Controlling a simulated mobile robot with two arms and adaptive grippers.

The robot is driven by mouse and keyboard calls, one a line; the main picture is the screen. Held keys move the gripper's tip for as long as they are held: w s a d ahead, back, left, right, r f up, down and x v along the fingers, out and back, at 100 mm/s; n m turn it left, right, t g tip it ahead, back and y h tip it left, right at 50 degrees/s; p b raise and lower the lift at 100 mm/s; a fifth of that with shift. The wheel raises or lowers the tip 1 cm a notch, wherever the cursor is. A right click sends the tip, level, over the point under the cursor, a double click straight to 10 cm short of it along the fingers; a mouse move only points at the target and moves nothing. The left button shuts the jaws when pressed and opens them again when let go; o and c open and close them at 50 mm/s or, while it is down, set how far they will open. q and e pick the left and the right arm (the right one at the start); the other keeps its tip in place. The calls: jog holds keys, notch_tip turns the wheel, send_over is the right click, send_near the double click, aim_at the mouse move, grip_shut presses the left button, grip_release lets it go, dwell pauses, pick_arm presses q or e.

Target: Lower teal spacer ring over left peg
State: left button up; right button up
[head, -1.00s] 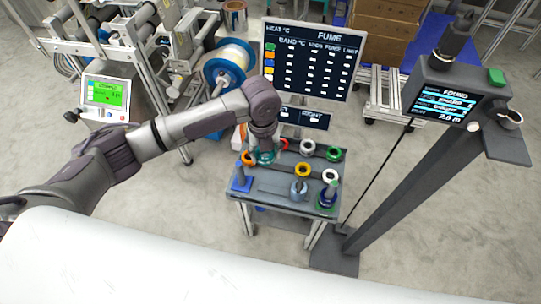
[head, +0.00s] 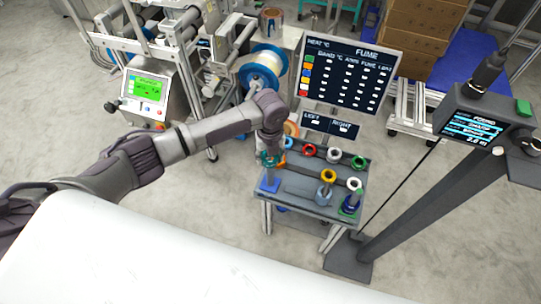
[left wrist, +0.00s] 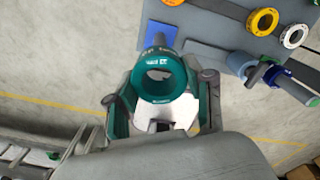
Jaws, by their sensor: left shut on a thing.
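My left gripper (head: 268,158) is shut on the teal spacer ring (left wrist: 160,76), which also shows partly at the fingertips in the head view (head: 265,160). The left peg stands on a blue square base (head: 269,185) at the table's left front corner. In the head view the ring is above this base, over or beside the upper peg. In the left wrist view the grey peg (left wrist: 158,42) shows just past the ring's far rim, and the ring hides the rest. I cannot tell whether the peg tip is within the hole. My right gripper is out of view.
The grey table (head: 290,188) also holds a red ring (head: 309,150), a white ring (head: 333,155) and a green ring (head: 359,162) at the back. A yellow ring (head: 328,176) and another white ring (head: 354,183) are nearer. A dark display (head: 350,72) stands behind.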

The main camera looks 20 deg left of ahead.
pick_arm(q)
jog(key=shift+f, duration=0.6)
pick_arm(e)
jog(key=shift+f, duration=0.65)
pick_arm(q)
jog(key=shift+r, duration=0.1)
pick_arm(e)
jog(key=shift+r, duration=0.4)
pick_arm(q)
jog(key=shift+f, duration=0.4)
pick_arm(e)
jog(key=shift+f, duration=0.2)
pick_arm(q)
jog(key=shift+f, duration=0.35)
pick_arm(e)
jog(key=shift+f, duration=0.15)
pick_arm(q)
jog(key=shift+f+b, duration=0.1)
jog(key=shift+b, duration=0.2)
jog(key=shift+f, duration=0.4)
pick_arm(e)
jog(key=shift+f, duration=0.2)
pick_arm(q)
jog(key=shift+f, duration=0.1)
jog(key=shift+f+b, duration=0.25)
jog(key=shift+b, duration=0.1)
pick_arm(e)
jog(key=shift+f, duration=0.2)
